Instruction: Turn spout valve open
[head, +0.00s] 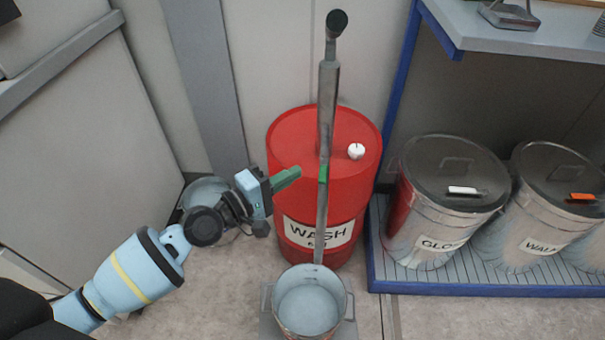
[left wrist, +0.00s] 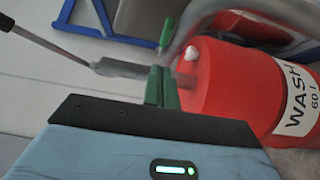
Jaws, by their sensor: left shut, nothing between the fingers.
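The red drum (head: 285,150), labelled WASH, stands at the centre of the head view. A grey pump and spout pipe (head: 321,215) rises from it and runs down toward a metal bucket (head: 345,290). A small green valve lever (head: 323,172) sits on the pipe. In the left wrist view the green lever (left wrist: 166,32) stands up beside the curved grey pipe (left wrist: 195,22), beyond my fingers. My left gripper (head: 287,179) has green fingers, shut and empty, just left of the valve in the head view; they also show in the left wrist view (left wrist: 161,88). Contact cannot be told.
Several lidded metal bins (head: 440,225) stand on a blue-edged platform (head: 460,291) at right, under a grey shelf (head: 520,35). A round grey container (head: 205,190) is partly behind my left arm. Floor in front of the bins is clear.

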